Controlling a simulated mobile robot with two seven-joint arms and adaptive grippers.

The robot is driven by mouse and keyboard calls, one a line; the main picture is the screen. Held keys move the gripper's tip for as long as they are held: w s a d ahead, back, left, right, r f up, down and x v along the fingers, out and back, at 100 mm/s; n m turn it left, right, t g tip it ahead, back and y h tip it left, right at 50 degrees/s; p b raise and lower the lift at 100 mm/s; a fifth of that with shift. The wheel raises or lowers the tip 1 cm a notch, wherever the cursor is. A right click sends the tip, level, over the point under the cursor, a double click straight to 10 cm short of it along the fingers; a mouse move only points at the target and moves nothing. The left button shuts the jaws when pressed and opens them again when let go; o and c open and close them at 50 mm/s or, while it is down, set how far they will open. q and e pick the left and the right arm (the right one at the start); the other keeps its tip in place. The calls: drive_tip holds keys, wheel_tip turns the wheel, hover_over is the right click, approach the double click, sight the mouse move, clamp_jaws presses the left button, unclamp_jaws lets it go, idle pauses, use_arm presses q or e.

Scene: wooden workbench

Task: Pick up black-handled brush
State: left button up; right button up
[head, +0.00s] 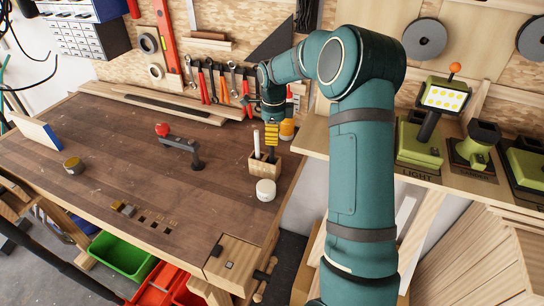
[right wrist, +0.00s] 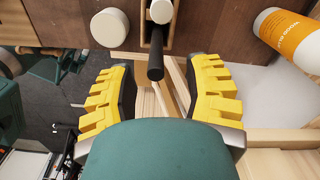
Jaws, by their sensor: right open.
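The black-handled brush stands in a small wooden holder (head: 259,170) near the right edge of the workbench. Its black handle (right wrist: 155,58) sticks out of the holder in the right wrist view; the part inside the holder is hidden. A white handle (head: 257,144) stands beside it in the same holder. My right gripper (head: 271,143) is above the holder, its yellow fingers pointing down. In the wrist view the open fingers lie left and right of the black handle, with a gap on both sides. My left gripper is not in view.
A white jar (head: 266,190) stands just in front of the holder. An orange-labelled bottle (right wrist: 290,38) is close on the other side. A red-knobbed clamp (head: 180,144) and a small tin (head: 73,166) stand farther left.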

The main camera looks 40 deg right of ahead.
sight(272, 156)
drive_tip(key=f, duration=0.5)
drive_tip(key=shift+a+f, duration=0.1)
drive_tip(key=shift+a, duration=0.15)
drive_tip(key=shift+c, duration=0.5)
clamp_jaws()
